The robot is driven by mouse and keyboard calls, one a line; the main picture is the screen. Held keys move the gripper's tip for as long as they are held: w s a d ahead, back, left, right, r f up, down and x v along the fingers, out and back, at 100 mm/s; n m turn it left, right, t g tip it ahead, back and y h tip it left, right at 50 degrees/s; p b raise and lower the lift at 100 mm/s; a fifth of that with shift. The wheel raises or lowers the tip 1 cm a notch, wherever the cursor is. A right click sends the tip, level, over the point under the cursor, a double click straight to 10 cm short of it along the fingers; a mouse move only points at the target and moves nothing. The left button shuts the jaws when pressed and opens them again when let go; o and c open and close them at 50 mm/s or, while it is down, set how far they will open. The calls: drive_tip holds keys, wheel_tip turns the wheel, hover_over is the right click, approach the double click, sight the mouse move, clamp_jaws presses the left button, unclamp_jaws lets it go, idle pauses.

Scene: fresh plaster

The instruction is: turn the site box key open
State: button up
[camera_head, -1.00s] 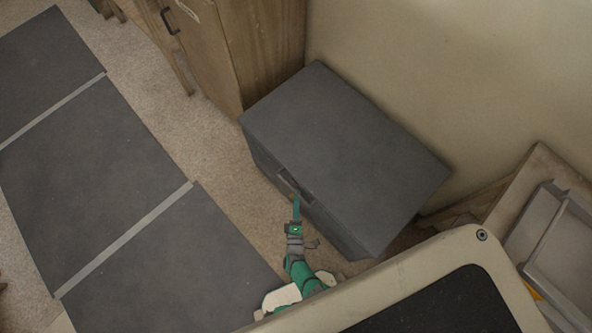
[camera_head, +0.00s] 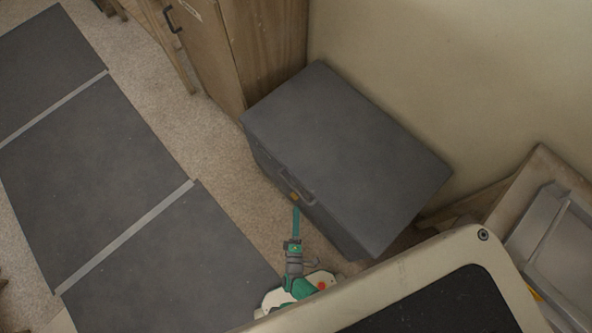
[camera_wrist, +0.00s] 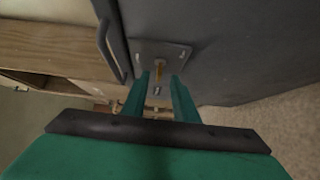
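The site box (camera_head: 345,150) is a dark grey chest against the wall, its lid shut. My gripper (camera_head: 296,211) is just in front of the box, pointing at the lock. In the wrist view its two green fingers (camera_wrist: 161,82) are apart, with the key seen between and beyond their tips. Nothing is held.
A wooden cabinet (camera_head: 235,50) stands beside the box at its left end. Dark floor panels (camera_head: 85,150) lie at the left on the carpet. A wooden frame with a grey metal piece (camera_head: 545,235) leans at the right. The box handle (camera_wrist: 108,50) juts out near my fingers.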

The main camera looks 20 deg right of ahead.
drive_tip(key=shift+v, duration=1.75)
drive_tip(key=shift+o, duration=0.2)
drive_tip(key=shift+w, duration=0.1)
